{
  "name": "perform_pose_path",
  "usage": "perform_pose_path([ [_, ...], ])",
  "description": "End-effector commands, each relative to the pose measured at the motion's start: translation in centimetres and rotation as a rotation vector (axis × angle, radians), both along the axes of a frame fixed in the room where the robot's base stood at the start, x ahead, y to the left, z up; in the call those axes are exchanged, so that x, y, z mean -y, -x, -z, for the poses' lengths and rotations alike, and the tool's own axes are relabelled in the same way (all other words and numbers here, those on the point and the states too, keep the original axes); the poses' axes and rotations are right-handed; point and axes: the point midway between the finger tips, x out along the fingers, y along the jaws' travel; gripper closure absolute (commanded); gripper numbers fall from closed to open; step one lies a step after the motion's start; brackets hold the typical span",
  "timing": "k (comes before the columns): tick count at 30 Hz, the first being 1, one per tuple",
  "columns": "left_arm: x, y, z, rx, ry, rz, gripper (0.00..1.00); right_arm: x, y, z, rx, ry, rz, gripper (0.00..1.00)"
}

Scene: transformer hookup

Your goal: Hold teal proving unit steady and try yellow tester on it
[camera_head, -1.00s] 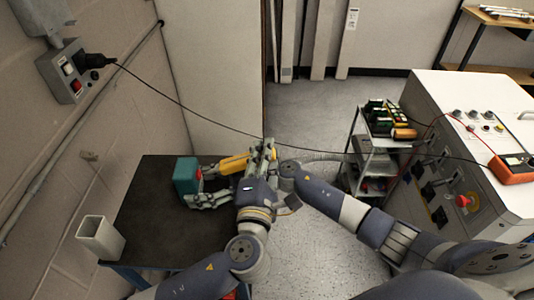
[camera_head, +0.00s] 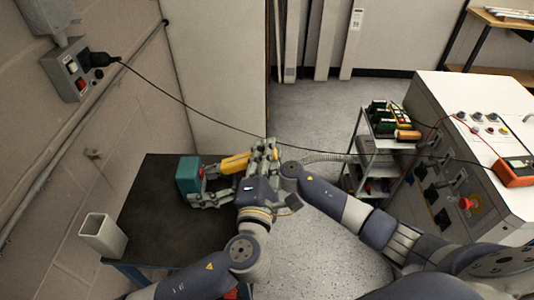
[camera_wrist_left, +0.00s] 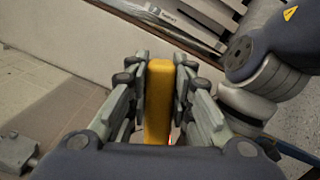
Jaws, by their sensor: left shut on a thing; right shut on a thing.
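The teal proving unit (camera_head: 188,176) is a box at the left of the grippers in the head view, above the dark table top. My right gripper (camera_head: 206,191) is shut on it from its right side. The yellow tester (camera_head: 235,162) lies roughly level to the right of the unit, pointing towards it. My left gripper (camera_head: 262,153) is shut on the tester. The left wrist view shows the tester (camera_wrist_left: 158,100) upright between the two fingers. A small red spot shows at the unit's right side. I cannot tell whether the tester's tip touches the unit.
A dark table (camera_head: 150,225) stands under the grippers, with a pale open-topped holder (camera_head: 103,236) at its near left corner. A black cable runs from the wall socket box (camera_head: 70,66) across behind the grippers. A cart (camera_head: 385,143) and white cabinet (camera_head: 480,130) stand right.

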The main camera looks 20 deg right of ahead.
Motion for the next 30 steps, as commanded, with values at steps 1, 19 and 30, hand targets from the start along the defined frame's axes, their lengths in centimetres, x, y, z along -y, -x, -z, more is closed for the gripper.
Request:
perform_pose_path([
  [1, -0.1, -0.1, 0.0, 0.002, -0.001, -0.003, 1.0, 0.1, -0.1, 0.0, 0.001, 0.001, 0.002, 0.55],
  [19, 4.0, 1.4, 0.0, 0.0, 0.0, -0.001, 1.0, 0.1, 0.0, 0.0, 0.001, 0.001, 0.002, 0.55],
  [30, 6.4, 2.3, 0.0, 0.0, 0.0, 0.0, 1.0, 0.0, 0.0, 0.0, 0.001, 0.001, 0.002, 0.55],
])
